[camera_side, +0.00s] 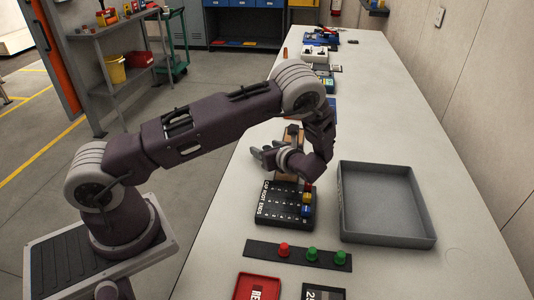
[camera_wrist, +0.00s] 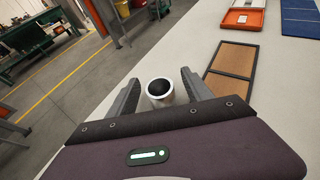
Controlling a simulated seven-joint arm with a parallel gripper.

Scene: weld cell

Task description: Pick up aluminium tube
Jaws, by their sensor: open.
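A pale tube (camera_wrist: 161,100) with a dark open end faces the camera in the wrist view. It sits between the two fingers of my gripper (camera_wrist: 160,80), with a gap visible towards each finger. My gripper is open. In the side view my gripper (camera_side: 264,158) is low over the table's left part, with its fingers pointing left. I cannot make out the tube in the side view, and its lower part is hidden in the wrist view.
A grey tray (camera_side: 388,233) stands right of my gripper. A black board (camera_side: 285,206) with coloured blocks lies in front. A dark strip (camera_side: 297,256) holds red and green buttons. A brown two-panel frame (camera_wrist: 232,70) lies beside the fingers. The table's far right is clear.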

